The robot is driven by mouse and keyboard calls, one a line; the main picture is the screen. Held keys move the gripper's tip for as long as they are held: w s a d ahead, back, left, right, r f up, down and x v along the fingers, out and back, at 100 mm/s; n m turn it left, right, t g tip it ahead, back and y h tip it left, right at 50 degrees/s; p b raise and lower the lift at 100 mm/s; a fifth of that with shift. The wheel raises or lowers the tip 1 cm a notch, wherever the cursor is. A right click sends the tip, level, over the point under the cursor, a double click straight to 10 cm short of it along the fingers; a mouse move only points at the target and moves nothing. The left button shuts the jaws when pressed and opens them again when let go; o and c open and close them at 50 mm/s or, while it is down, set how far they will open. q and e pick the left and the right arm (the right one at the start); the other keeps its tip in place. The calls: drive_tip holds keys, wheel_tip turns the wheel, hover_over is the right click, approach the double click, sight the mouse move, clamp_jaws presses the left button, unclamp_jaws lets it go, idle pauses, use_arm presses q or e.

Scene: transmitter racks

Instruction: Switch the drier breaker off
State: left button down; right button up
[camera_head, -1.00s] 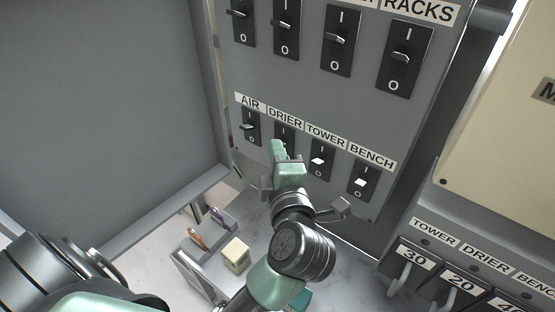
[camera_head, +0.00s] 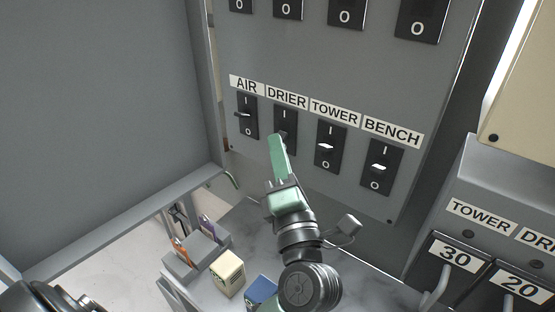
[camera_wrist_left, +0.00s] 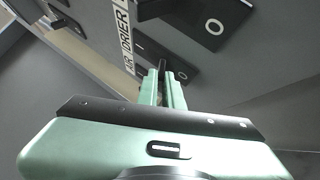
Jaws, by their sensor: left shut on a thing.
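The drier breaker (camera_head: 288,117) is a black plate with a "I" mark at its top, under the DRIER label (camera_head: 287,98) in the lower row of the grey panel. My left gripper (camera_head: 278,140) reaches up to it from below, its green fingers covering the lower part of the plate. In the left wrist view, the fingers (camera_wrist_left: 163,82) are shut on the dark drier lever (camera_wrist_left: 163,67), between the finger tips. The lever is mostly hidden, so I cannot tell its exact position. My right gripper is not in view.
The air breaker (camera_head: 248,126) is close on the left, and the tower breaker (camera_head: 331,133) and bench breaker (camera_head: 382,156) are on the right; their levers stick out. Below are a small box (camera_head: 228,274) and a blue box (camera_head: 262,291). A fuse unit (camera_head: 480,215) stands at right.

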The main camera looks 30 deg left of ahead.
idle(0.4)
use_arm(q)
drive_tip(key=c, duration=1.8)
unclamp_jaws()
drive_tip(key=shift+c, duration=0.2)
drive_tip(key=b+v, duration=0.2)
drive_tip(key=v, duration=0.5)
drive_tip(key=shift+s+d+f, duration=0.2)
drive_tip(key=shift+d+f, duration=0.05)
drive_tip(key=shift+f, duration=0.05)
drive_tip(key=shift+r, duration=0.1)
